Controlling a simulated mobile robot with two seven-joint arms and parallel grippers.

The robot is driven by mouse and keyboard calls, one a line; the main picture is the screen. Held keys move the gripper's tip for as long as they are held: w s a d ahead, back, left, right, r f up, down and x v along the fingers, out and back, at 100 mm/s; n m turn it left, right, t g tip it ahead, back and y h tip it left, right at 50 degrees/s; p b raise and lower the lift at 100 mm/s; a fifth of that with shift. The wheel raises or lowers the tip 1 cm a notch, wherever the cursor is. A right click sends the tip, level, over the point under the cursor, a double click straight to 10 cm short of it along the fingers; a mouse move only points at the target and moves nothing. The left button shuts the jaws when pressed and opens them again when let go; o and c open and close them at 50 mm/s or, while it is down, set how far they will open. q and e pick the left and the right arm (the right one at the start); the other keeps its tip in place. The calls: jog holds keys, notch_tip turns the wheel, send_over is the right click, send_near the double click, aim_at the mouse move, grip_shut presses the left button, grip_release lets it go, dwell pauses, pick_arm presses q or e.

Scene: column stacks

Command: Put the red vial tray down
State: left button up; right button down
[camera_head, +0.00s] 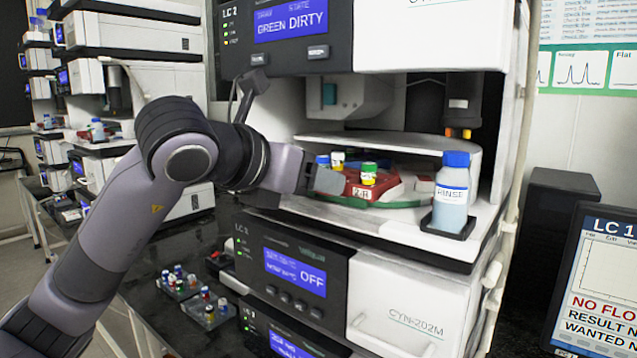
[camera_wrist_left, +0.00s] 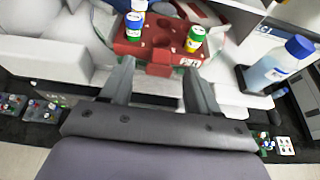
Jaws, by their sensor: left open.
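The red vial tray (camera_head: 388,190) is in the open bay of the LC 2 instrument, where it appears to rest on the round carousel (camera_head: 410,201). It carries a few vials with green, yellow and blue caps and has a white label on its front. In the left wrist view the tray (camera_wrist_left: 160,52) lies just ahead of my fingers, with empty holes showing in its top. My left gripper (camera_head: 335,180) is at the tray's near left side. In the wrist view its two fingers (camera_wrist_left: 159,70) are spread apart near the tray's front edge. Whether they touch it is unclear.
A blue-capped RINSE bottle (camera_head: 451,195) stands in a black holder right of the tray. A white shelf edge (camera_head: 415,244) runs below, and the upper instrument housing (camera_head: 436,42) hangs above. Small vial racks (camera_head: 210,309) sit on the dark bench at lower left.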

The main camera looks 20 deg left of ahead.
pick_arm(q)
jog(key=v, duration=0.9)
jog(key=shift+s+r+b, duration=0.15)
jog(key=shift+s+b, duration=0.2)
jog(key=shift+b, duration=0.1)
jog(key=shift+a, duration=0.1)
